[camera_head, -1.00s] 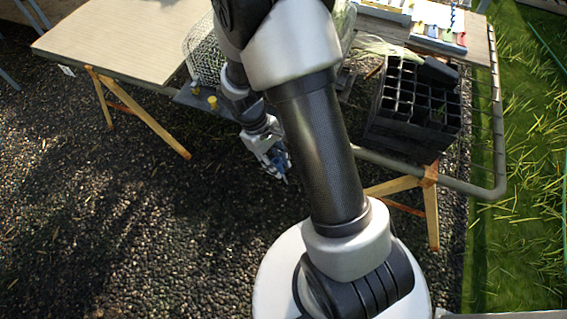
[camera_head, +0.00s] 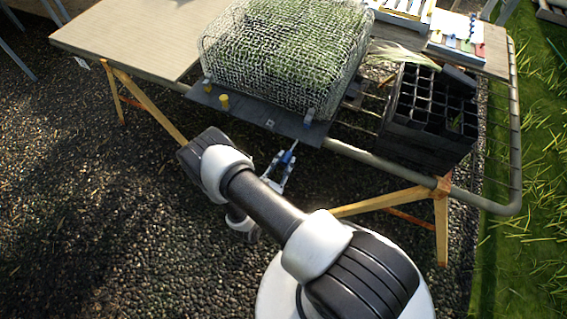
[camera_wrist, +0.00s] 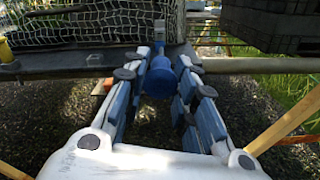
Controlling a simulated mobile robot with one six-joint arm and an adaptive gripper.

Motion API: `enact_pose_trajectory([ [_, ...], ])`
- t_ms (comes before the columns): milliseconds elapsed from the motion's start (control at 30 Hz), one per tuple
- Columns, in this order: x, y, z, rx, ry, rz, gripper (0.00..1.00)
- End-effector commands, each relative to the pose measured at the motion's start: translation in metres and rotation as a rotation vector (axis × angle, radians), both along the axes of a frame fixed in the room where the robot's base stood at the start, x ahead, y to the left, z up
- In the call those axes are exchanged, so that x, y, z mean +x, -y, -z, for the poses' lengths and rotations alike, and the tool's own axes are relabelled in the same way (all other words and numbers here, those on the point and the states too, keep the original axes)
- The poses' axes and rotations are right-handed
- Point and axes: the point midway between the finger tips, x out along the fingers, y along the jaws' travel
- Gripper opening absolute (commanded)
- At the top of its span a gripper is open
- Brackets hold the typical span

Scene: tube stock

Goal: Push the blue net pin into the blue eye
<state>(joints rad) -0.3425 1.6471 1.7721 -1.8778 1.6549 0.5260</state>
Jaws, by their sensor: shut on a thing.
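My gripper (camera_head: 281,168) is shut on the blue net pin (camera_head: 288,157), just in front of the dark board under the net cage. In the wrist view the blue pin (camera_wrist: 160,80) sits between the fingertips, its wide round head toward the camera and its narrower end pointing away to the board edge. A small grey bracket (camera_head: 309,116) stands at the cage's front right corner. I cannot tell whether the pin touches the board.
The net cage (camera_head: 285,45) with green plants stands on the dark board (camera_head: 250,112). A yellow pin (camera_head: 224,101) is at its left. A black cell tray stack (camera_head: 425,135) stands right, above a wooden trestle leg (camera_head: 441,230). Gravel in front is open.

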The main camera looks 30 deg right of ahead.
Motion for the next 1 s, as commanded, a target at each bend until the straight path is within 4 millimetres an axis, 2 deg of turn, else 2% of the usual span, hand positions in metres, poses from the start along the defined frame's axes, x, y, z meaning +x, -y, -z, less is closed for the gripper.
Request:
enact_pose_trajectory([
  [167, 0.006, 0.007, 0.000, 0.000, 0.004, -0.002, 0.01],
  [700, 0.038, 0.050, 0.000, -0.001, 0.003, 0.001, 0.01],
  [1000, 0.049, 0.062, 0.001, -0.001, 0.002, -0.002, 0.01],
])
